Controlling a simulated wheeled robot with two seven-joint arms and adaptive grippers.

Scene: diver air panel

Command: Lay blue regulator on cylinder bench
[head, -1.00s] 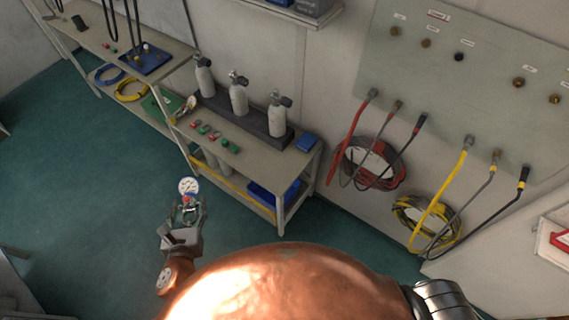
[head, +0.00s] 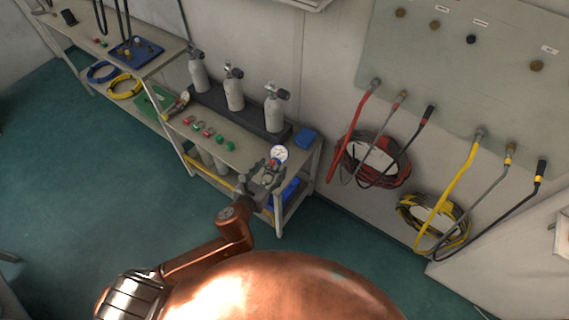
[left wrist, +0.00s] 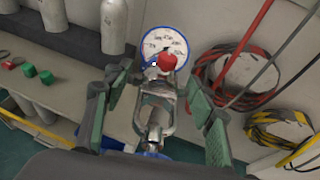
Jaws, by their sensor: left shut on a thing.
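The blue regulator (head: 279,154) has a white gauge face with a blue rim, and a red knob shows below the gauge in the left wrist view (left wrist: 165,45). My left gripper (head: 267,174) is shut on it, with green-padded fingers on either side of its metal body in the left wrist view (left wrist: 158,100). In the head view the regulator overlaps the right front part of the cylinder bench (head: 252,154); its height above the top is hard to tell. My right gripper is not in view.
Grey cylinders (head: 234,94) stand in a dark rack at the bench's back. Red and green caps (head: 209,132) lie along its front. A blue item (head: 306,137) lies at its right end, and another gauge piece (head: 182,102) at its left. Hoses (head: 375,160) hang on the right wall.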

